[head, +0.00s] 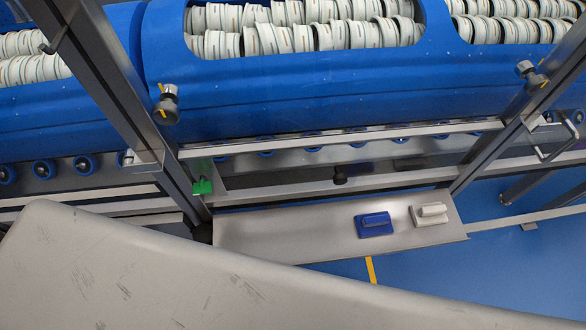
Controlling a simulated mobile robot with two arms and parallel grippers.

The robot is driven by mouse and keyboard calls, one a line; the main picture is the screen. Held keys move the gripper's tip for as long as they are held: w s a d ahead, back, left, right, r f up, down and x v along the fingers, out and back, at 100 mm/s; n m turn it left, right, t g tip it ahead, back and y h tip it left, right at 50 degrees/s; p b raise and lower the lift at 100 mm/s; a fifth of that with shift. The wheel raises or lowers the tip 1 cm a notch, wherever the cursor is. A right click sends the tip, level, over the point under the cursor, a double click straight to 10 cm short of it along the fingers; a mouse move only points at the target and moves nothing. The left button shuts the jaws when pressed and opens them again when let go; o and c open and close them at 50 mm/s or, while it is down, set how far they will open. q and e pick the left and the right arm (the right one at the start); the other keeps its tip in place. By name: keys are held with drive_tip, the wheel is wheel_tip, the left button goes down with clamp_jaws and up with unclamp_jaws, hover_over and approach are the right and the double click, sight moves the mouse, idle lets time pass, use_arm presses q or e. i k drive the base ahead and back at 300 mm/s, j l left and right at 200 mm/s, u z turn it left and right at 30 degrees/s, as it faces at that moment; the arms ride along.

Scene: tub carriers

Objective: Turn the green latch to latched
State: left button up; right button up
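The green latch (203,187) is a small green handle on the metal frame, just right of the foot of the left slanted post. It is small in the head view, and I cannot tell from it whether the latch stands at latched. Neither of my grippers shows in this view, and nothing is seen touching the latch.
Blue tubs (300,100) filled with pale rings stand on a roller track behind the frame. Slanted metal posts (112,85) flank the latch area. A grey shelf (285,240) below carries a blue handled block (374,225) and a white one (430,214).

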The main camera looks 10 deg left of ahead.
sight(203, 187)
drive_tip(key=j+u, duration=0.1)
drive_tip(key=u, duration=0.7)
drive_tip(key=i+j+u, duration=0.1)
drive_tip(key=u, duration=0.25)
